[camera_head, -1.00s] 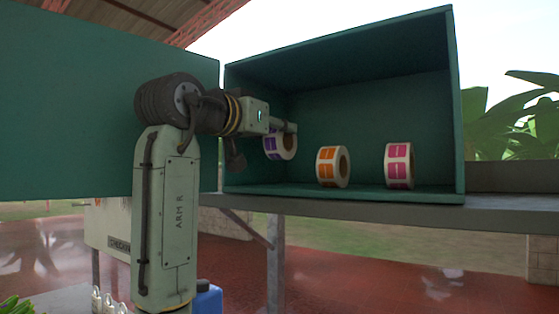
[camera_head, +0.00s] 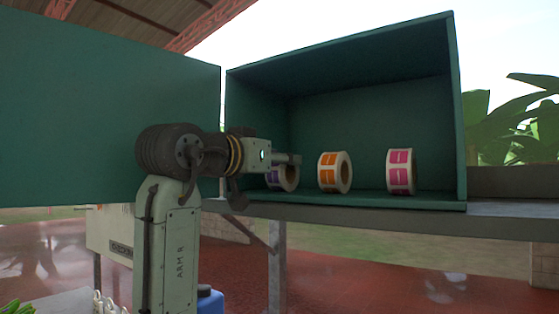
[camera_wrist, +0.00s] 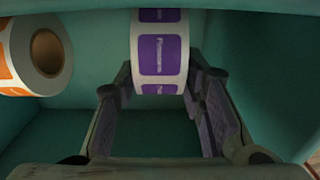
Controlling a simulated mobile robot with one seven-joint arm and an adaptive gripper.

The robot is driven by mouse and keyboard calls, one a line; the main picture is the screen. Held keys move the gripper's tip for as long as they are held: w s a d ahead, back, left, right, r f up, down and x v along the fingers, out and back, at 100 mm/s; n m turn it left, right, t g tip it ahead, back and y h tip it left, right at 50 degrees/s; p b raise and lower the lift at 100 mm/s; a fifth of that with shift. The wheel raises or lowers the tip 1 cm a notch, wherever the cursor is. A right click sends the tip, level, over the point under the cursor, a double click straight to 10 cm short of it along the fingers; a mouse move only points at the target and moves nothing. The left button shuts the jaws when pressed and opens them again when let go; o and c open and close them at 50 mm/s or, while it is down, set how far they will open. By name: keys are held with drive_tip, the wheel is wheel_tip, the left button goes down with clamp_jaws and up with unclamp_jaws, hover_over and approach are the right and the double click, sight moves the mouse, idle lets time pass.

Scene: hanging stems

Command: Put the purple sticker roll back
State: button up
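The purple sticker roll (camera_head: 288,178) is inside the green box at its left side, low at the box floor. I cannot tell whether it fully rests there. My gripper (camera_head: 290,160) reaches in from the left and partly hides it. In the wrist view, the purple roll (camera_wrist: 160,55) sits between the fingertips (camera_wrist: 160,75), which lie close against both of its sides. The gripper looks shut on it. The orange sticker roll (camera_head: 334,172) stands to its right, and the orange roll shows at left in the wrist view (camera_wrist: 35,55). The pink sticker roll (camera_head: 401,171) stands farther right.
The open green box (camera_head: 365,110) has walls at the left, right, back and top. It rests on a grey shelf (camera_head: 500,215). A large green panel (camera_head: 90,110) stands left of it. The floor between the orange and pink rolls is free.

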drive_tip(key=shift+o, duration=1)
drive_tip(key=shift+r, duration=0.1)
drive_tip(key=shift+s+a, duration=0.1)
drive_tip(key=b+v, duration=0.3)
drive_tip(key=v, duration=0.8)
drive_tip(key=shift+s+a+b, duration=0.2)
drive_tip(key=shift+s+b, duration=0.1)
